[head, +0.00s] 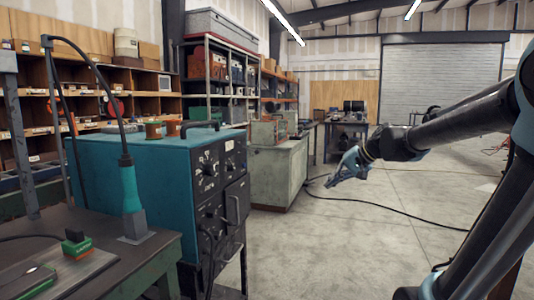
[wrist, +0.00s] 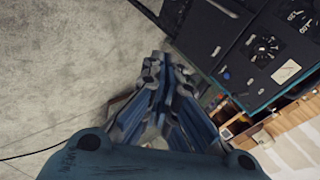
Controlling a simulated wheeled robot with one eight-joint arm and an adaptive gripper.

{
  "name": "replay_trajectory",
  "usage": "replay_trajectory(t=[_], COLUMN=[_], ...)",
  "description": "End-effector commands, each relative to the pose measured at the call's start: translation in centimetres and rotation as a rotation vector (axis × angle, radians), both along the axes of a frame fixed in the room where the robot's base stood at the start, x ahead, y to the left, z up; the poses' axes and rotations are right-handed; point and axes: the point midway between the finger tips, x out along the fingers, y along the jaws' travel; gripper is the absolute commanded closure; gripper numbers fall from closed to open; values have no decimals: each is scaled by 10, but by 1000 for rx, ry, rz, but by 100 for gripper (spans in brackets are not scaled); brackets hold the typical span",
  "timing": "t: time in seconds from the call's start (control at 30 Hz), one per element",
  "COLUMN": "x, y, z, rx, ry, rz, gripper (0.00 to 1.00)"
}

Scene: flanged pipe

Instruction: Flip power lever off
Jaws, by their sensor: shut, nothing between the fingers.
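The teal power machine (head: 125,165) stands at the left, its dark front panel (head: 235,165) facing right.
A workbench (head: 150,255) with a green-and-orange block (head: 76,243) and a teal-handled torch (head: 130,188) is at the front left. A pale green cabinet (head: 280,175) stands behind the machine. A black cable (head: 400,212) crosses the otherwise open concrete floor (head: 350,260).

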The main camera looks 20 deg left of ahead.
Motion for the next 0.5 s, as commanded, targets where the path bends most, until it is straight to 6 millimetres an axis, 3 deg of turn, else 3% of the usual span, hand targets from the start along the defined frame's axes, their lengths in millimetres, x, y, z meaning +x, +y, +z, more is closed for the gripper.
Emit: replay_trajectory(t=[0.3,0.5], x=[79,117], y=[94,142], z=[65,94], rx=[273,415], ry=[42,81], rz=[-1,-9], gripper=[100,100])
